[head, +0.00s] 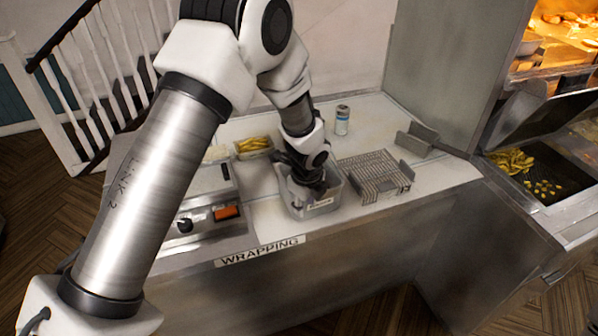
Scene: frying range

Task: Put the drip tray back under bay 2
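My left arm reaches in from the left over the white-topped wrapping counter. My dark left gripper (312,188) points down into a grey, open rectangular container (325,208) with a small label on its front. The fingertips are partly hidden in the container, so I cannot tell whether they are open or shut, or whether they touch it. A wire rack (375,172) with grey upright end plates lies just right of the container. I cannot tell which of these, if either, is the drip tray. No bay marked 2 can be made out. My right gripper is not in view.
A sealing machine (195,215) with an orange switch stands left. Behind are a box of chips (253,146) and a small can (342,120). A grey bracket (420,138) sits near the steel panel. A chip bin (535,180) and lit food cabinet lie right.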

